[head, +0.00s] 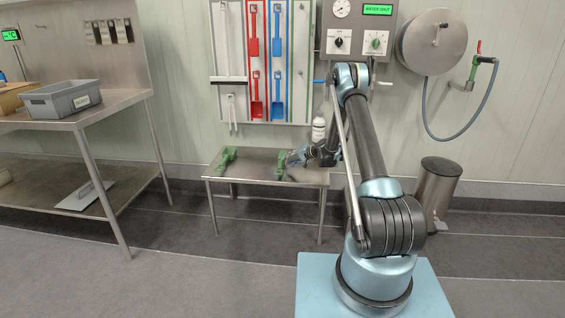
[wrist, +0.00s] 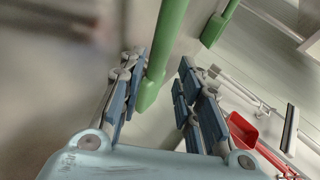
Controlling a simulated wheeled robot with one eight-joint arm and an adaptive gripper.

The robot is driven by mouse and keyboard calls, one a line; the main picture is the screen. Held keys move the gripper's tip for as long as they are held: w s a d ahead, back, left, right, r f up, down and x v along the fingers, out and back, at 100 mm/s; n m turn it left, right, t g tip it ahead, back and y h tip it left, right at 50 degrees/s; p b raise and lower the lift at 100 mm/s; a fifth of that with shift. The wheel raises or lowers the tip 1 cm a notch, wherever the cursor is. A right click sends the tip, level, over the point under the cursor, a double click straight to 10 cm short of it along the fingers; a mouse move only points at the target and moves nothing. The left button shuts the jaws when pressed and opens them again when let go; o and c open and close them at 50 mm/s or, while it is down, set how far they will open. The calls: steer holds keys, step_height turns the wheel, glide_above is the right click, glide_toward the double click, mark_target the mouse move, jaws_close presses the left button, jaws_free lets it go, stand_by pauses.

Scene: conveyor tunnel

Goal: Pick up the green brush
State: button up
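My gripper (head: 294,158) is low over the right part of the small steel table. In the wrist view my gripper (wrist: 160,62) is open, with a gap between its two blue-padded fingers. A green handle-like piece (wrist: 166,48), probably the green brush, reaches into that gap, nearer the left finger. I cannot tell if they touch. In the head view a green piece (head: 281,163) shows just left of my gripper, partly hidden by it. A second green object (head: 227,158) lies on the left of the table, apart from my gripper.
The steel table (head: 250,178) is bare between the green objects. A white bottle (head: 318,129) stands behind my arm. Red and blue tools (head: 253,110) hang on the wall board. A shelf with a grey crate (head: 62,100) is at left; a bin (head: 437,190) is at right.

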steer(key=shift+x, duration=2.65)
steer(key=shift+d+f, duration=0.1)
steer(key=shift+f, duration=0.05)
jaws_close()
